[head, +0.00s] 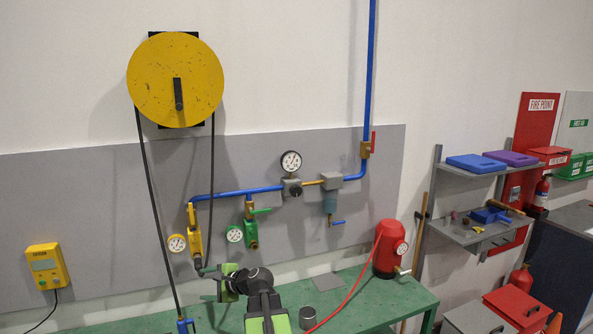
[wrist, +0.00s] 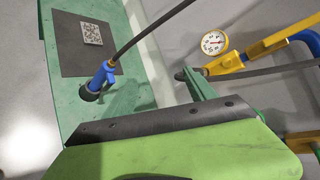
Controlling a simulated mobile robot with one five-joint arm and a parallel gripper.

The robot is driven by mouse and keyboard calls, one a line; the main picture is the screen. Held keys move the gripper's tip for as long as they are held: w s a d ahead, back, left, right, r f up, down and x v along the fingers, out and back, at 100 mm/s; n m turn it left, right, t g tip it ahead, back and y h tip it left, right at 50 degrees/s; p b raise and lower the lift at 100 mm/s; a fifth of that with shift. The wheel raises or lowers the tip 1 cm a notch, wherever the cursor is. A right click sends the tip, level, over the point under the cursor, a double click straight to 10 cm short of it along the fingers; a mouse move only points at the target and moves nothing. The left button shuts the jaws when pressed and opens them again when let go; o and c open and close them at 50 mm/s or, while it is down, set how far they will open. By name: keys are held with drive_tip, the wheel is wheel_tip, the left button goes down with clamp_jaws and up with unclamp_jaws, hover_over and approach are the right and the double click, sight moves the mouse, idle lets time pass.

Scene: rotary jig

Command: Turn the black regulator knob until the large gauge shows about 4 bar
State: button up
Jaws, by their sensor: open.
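The knob and the large gauge do not show in the wrist view.
A yellow fitting (head: 195,238) hangs close to my gripper, with a small gauge (head: 177,243) beside it; that gauge also shows in the wrist view (wrist: 214,42). A green fitting (head: 251,230) hangs between my gripper and the regulator. A red tank (head: 388,250) stands right on the bench.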

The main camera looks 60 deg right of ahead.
drive_tip(key=s+d+r+m+t+h+p, duration=0.1)
drive_tip(key=s+d+r+m+h+p, duration=0.15)
drive_tip(key=s+d+r+m, duration=0.4)
drive_tip(key=s+d+r+m+t+h+p, duration=0.1)
drive_tip(key=s+d+r+m+h+p, duration=0.2)
drive_tip(key=d+r, duration=0.65)
drive_tip(key=m+h+p, duration=0.1)
drive_tip(key=m+h, duration=0.5)
drive_tip(key=m, duration=0.2)
approach(297, 192)
drive_tip(key=shift+g, duration=0.3)
drive_tip(key=x, duration=0.9)
drive_tip(key=shift+w+r, duration=0.25)
drive_tip(key=shift+c, duration=0.2)
drive_tip(key=c, duration=1.3)
